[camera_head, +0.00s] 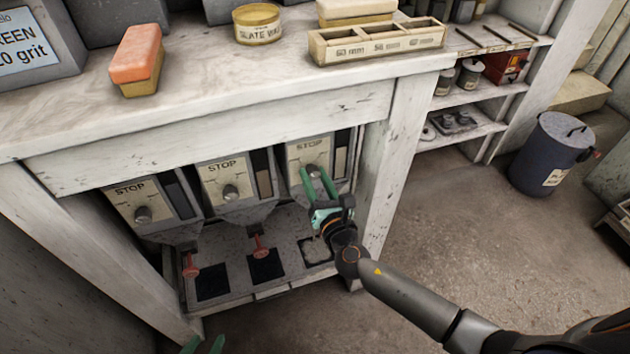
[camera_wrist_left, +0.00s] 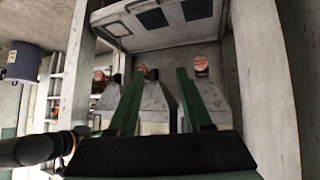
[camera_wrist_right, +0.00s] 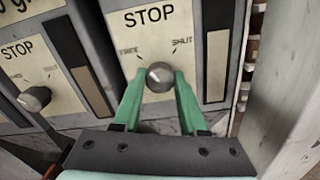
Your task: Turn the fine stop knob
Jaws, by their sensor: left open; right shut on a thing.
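Three hopper fronts marked STOP stand in a row under the bench, each with a round grey knob. The right-hand knob (camera_wrist_right: 159,76) sits on its pale STOP plate (camera_wrist_right: 148,38), with SHUT printed at its upper right; it also shows in the head view (camera_head: 313,171). I cannot read which hopper is the fine one. My right gripper (camera_wrist_right: 158,84) is shut on this knob, its green fingers on either side; it also shows in the head view (camera_head: 318,188). My left gripper (camera_wrist_left: 157,92) is open and empty, low before the hoppers; its green fingertips show in the head view (camera_head: 205,345).
The middle knob (camera_head: 231,192) and left knob (camera_head: 143,214) are free. Red handles (camera_head: 261,247) stick out below the hoppers above a tray (camera_head: 232,292). A bench leg (camera_head: 392,160) stands close to the right of my right gripper.

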